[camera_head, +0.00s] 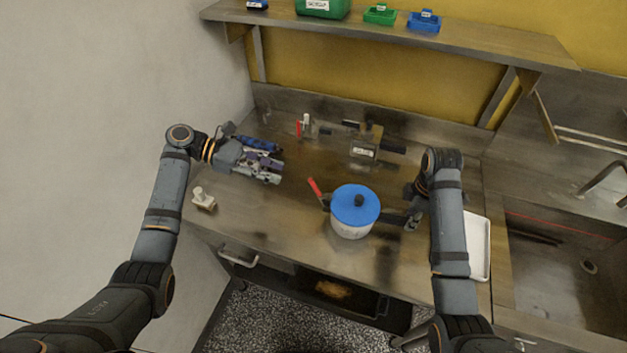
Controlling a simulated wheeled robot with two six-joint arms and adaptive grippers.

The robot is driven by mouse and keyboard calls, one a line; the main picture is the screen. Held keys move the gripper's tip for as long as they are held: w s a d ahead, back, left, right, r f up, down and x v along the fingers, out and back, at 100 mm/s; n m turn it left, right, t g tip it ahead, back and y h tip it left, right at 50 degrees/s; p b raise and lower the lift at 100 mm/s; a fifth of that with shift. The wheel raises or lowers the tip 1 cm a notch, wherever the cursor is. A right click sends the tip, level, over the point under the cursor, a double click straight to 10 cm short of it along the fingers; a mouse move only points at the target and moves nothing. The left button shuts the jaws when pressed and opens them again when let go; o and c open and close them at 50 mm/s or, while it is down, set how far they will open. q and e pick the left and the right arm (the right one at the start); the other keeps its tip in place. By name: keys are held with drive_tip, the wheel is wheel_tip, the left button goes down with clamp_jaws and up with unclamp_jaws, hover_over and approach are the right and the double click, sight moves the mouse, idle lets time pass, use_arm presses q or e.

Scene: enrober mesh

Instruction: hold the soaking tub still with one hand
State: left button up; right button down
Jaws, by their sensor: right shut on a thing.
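The soaking tub appears to be the round white tub (352,231) with a blue lid (349,209) and a dark knob, standing upright on the metal counter. My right gripper (391,217) reaches in from the right at the tub's side. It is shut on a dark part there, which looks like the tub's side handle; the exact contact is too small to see. My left gripper (268,167) is over the counter left of the tub, apart from it, among blue and purple items. Its fingers are hard to tell from these items.
A red-handled tool (315,187) lies close by the tub's left side. A labelled metal device (363,151) stands behind. A small white object (203,199) is at the left edge. A white tray (479,247) and a sink (560,262) are right. A shelf (440,42) overhangs the back.

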sight(314, 184)
use_arm(q)
drive_tip(key=x, duration=1.2)
drive_tip(key=shift+a+f, duration=0.1)
drive_tip(key=shift+f, duration=0.1)
clamp_jaws()
